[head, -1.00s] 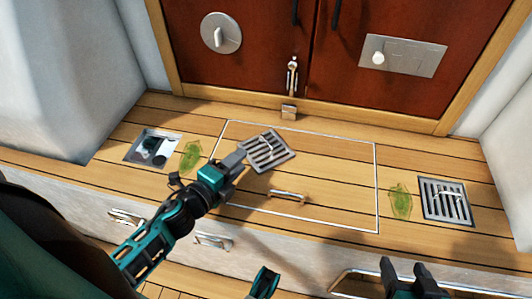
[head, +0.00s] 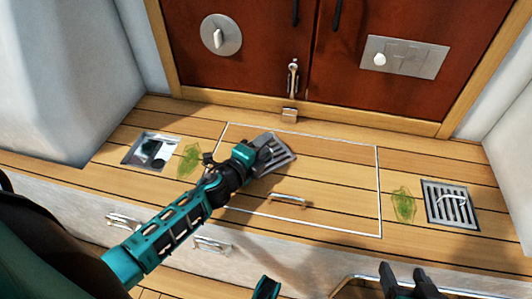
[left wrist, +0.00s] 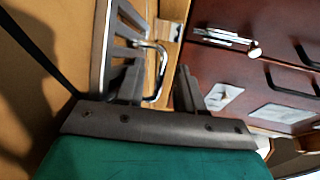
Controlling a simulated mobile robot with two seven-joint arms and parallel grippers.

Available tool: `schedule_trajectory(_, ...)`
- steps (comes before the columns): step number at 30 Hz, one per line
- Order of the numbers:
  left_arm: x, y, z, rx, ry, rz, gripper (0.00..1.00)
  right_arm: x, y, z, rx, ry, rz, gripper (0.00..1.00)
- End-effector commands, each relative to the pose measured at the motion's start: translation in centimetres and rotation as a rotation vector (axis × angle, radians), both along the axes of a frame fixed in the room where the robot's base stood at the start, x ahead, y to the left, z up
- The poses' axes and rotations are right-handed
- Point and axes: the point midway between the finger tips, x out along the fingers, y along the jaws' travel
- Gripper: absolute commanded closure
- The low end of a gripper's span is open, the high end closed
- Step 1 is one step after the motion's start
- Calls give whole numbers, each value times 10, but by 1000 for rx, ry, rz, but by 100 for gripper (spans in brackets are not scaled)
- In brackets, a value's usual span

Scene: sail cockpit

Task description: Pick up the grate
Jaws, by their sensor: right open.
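A grey slotted grate (head: 282,160) lies on the wooden hatch panel in the head view, partly covered by my left gripper (head: 264,145). In the left wrist view the same grate (left wrist: 108,42) is at the upper left, with its bent metal handle (left wrist: 161,62) showing between the fingers. My left gripper (left wrist: 160,88) is open, its fingers apart; I cannot tell whether either touches the handle. A second grate (head: 450,205) sits in a recess at the right. My right gripper (head: 403,275) is open and empty at the lower right.
An uncovered square drain (head: 151,150) is at the left. Green leaf-like debris lies beside the drain (head: 190,159) and beside the right grate (head: 403,204). The hatch has a metal handle (head: 289,200). Red doors (head: 265,50) stand behind; a rail (head: 420,275) is at front right.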

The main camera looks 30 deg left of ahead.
Motion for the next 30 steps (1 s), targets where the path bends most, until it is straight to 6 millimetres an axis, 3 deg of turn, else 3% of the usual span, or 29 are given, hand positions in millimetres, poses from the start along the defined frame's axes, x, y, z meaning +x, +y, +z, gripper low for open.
schedule_trajectory(4,0,0,0,0,0,0,64,1,0,2,1,-5,1,38)
schedule_trajectory(15,-1,0,0,0,0,0,99,0,-1,-1,-4,-1,4,38)
schedule_trajectory(30,0,0,1,0,-2,0,100,0,-1,-3,-7,2,4,38)
